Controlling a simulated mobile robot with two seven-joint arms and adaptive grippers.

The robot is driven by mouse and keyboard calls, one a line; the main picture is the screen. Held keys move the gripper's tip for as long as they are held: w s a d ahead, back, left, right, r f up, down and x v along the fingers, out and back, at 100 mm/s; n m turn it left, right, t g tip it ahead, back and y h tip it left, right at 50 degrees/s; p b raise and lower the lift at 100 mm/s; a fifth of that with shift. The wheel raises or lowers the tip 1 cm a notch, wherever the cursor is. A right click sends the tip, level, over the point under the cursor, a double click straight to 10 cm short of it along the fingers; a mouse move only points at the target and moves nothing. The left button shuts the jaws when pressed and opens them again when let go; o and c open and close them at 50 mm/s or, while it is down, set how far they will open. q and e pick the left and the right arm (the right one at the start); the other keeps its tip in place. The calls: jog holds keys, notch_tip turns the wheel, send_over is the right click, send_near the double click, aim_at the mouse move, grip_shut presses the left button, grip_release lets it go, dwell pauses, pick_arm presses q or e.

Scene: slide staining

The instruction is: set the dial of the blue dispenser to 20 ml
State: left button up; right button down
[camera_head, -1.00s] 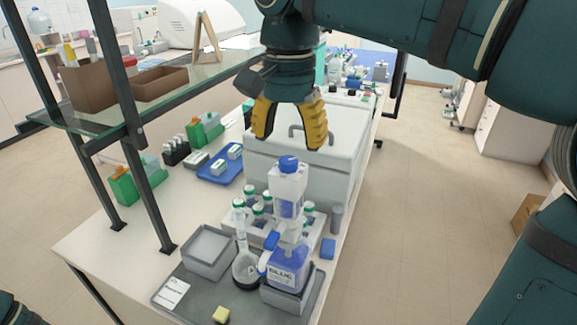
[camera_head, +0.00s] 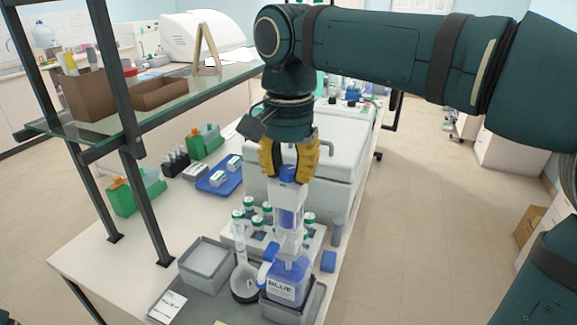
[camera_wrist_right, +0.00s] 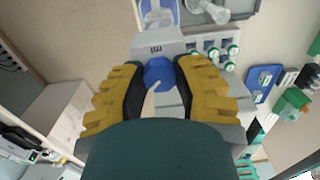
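The blue dispenser stands upright at the front of the bench, a bottle (camera_head: 287,282) labelled BLUE with a clear-and-white pump body (camera_head: 288,218) above it. Its blue dial (camera_head: 289,174) is at the top, and it also shows in the wrist view (camera_wrist_right: 158,73). My right gripper (camera_head: 289,172) points down over the dispenser, its yellow fingers closed in on both sides of the dial. In the wrist view its dark pads (camera_wrist_right: 159,80) flank the dial closely. The dial's scale and setting cannot be read. My left gripper is not in view.
A large white box (camera_head: 345,150) stands further back. A glass shelf (camera_head: 95,133) on dark posts is at left.

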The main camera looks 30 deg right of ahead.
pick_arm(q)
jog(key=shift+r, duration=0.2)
pick_arm(e)
jog(key=n+p, duration=0.2)
jog(key=n, duration=0.1)
jog(key=shift+r+n+p, duration=0.15)
jog(key=shift+n+p, duration=0.15)
jog(key=n+p, duration=0.3)
jog(key=n, duration=0.2)
jog(key=n+p, duration=0.2)
jog(key=n, duration=0.3)
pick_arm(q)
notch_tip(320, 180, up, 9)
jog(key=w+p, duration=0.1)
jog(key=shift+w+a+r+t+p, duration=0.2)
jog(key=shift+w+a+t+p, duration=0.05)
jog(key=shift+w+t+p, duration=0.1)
pick_arm(e)
jog(key=shift+n, duration=2)
jog(key=shift+f, duration=0.2)
jog(key=c, duration=0.7)
grip_release()
jog(key=shift+o, duration=0.2)
